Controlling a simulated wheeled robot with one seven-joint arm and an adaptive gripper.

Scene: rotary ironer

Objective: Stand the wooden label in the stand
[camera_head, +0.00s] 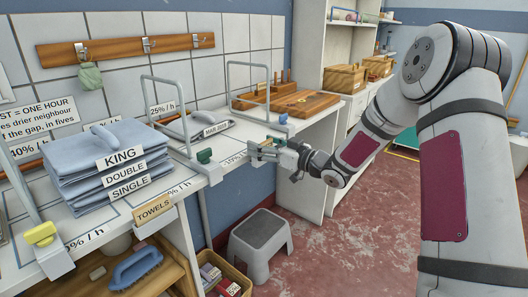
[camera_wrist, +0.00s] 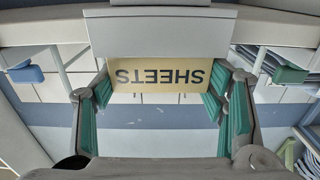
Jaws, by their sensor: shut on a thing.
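The wooden label (camera_wrist: 160,75) reads SHEETS and appears upside down in the wrist view. My gripper (camera_wrist: 160,98) is shut on it, with green-padded fingers at its two ends. In the head view my gripper (camera_head: 275,149) is at the front edge of the white counter, right of the green lever. A pale block (camera_wrist: 160,36), which looks like the stand, borders the label's lettered face in the wrist view. I cannot tell whether the label sits in it or only lines up with it.
A TOWELS label (camera_head: 153,209) stands at the counter front, left. A folded blue stack (camera_head: 105,165) lies on the counter. A green lever (camera_head: 204,156) and a blue lever (camera_head: 283,119) flank my gripper. A grey step stool (camera_head: 260,243) stands on the floor below.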

